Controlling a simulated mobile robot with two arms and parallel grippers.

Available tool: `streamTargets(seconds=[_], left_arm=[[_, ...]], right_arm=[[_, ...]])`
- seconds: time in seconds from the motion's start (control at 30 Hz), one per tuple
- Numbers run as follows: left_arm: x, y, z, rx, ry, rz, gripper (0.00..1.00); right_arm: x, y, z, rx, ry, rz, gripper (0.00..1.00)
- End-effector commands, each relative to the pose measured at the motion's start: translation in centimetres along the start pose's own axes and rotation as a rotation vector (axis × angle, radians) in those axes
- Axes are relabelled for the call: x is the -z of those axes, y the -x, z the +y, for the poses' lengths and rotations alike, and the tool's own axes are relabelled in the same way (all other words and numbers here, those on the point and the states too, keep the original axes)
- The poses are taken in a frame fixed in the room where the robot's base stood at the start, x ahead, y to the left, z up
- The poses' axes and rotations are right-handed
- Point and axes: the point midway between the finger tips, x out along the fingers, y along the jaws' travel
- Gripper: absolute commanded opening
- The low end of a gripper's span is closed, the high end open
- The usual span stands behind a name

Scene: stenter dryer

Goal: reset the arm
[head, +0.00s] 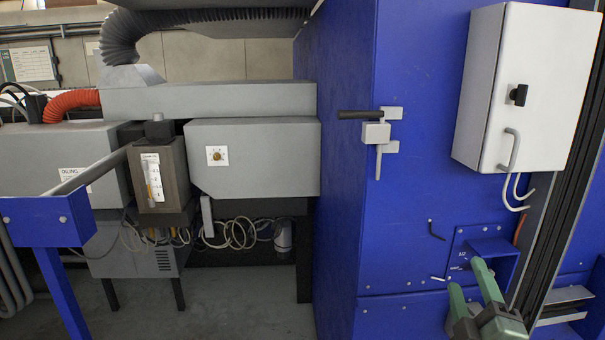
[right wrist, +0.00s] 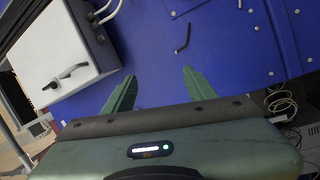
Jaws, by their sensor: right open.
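My right gripper (head: 468,278) is at the lower right in the head view, in front of the blue machine panel (head: 400,235). Its two green fingers point up toward a small blue housing (head: 490,248) on the panel. In the right wrist view the fingers (right wrist: 158,76) are spread apart with nothing between them. A small bent black lever (head: 435,230) is on the panel up and left of the fingers; it also shows in the right wrist view (right wrist: 183,38), clear of them. My left gripper is in neither view.
A white switch box (head: 520,90) with a black knob juts out at the upper right. A latch with a black handle (head: 378,128) is on the blue cabinet's edge. A blue stand (head: 48,222) with a rail is at the left. The floor (head: 240,305) between is clear.

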Motion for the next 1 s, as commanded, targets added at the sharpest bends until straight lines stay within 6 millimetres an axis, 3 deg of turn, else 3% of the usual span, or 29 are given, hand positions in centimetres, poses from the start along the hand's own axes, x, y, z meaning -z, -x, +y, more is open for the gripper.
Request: streamTargets(seconds=[0.03,0.1,0.17,0.3,0.5,0.77,1.0], left_arm=[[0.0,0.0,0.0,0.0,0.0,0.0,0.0],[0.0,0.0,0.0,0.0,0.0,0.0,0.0],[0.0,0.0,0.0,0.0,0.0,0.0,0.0],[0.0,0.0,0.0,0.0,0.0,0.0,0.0],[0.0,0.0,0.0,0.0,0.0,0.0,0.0],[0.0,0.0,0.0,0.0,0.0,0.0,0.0],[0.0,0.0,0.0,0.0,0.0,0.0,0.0]], right_arm=[[-1.7,1.6,-3.5,0.109,-0.102,-0.084,0.56],[-3.7,4.0,-7.9,0.247,-0.228,-0.199,0.56],[-5.0,6.7,-11.5,0.363,-0.326,-0.299,0.56],[-6.7,13.9,-18.4,0.611,-0.513,-0.525,0.56],[-6.8,22.9,-23.8,0.864,-0.672,-0.767,0.56],[-5.1,32.7,-26.7,1.113,-0.799,-1.012,0.56],[-7.2,32.6,-34.2,1.133,-0.779,-1.035,0.56]])
